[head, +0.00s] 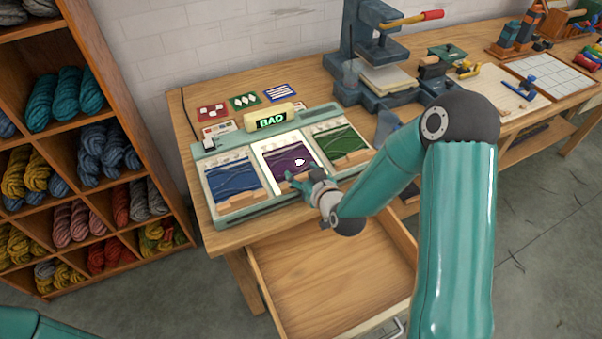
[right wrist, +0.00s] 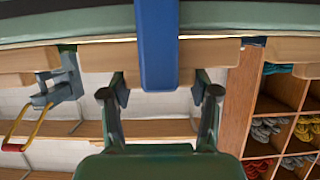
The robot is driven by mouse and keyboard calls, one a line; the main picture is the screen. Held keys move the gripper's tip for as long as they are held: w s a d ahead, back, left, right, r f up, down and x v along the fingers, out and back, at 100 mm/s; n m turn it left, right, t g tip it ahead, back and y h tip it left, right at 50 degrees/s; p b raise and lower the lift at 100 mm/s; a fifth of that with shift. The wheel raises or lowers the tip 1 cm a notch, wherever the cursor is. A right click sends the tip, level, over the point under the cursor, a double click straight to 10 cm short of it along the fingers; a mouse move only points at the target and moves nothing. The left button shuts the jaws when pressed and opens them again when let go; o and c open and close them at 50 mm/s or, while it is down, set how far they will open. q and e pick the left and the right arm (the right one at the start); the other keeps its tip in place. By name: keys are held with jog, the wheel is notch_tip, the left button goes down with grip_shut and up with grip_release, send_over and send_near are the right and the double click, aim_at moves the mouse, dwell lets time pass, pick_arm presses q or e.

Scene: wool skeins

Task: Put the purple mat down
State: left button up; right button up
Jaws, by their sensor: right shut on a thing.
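The purple mat (head: 283,154) shows in the middle bay of the teal tray (head: 238,212), between a blue mat (head: 232,177) and a green mat (head: 337,143). It carries pale lines and a small white mark, and a wooden piece is at its front edge. My right gripper (head: 303,182) is at that front edge, shut on the mat; its fingers hide part of the edge. I cannot tell whether the mat lies fully flat. The right gripper's fingers (right wrist: 160,92) also show in the right wrist view, where the grip itself is unclear. My left gripper is out of view.
A lit sign reading "BAD" (head: 272,120) stands on the tray's back edge, with several cards (head: 244,101) behind. A press (head: 375,60) stands to the right. An open empty drawer (head: 335,265) juts out below. A wool shelf (head: 95,150) stands left.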

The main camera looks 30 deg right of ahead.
jog(key=shift+f, duration=0.1)
jog(key=o, duration=1.2)
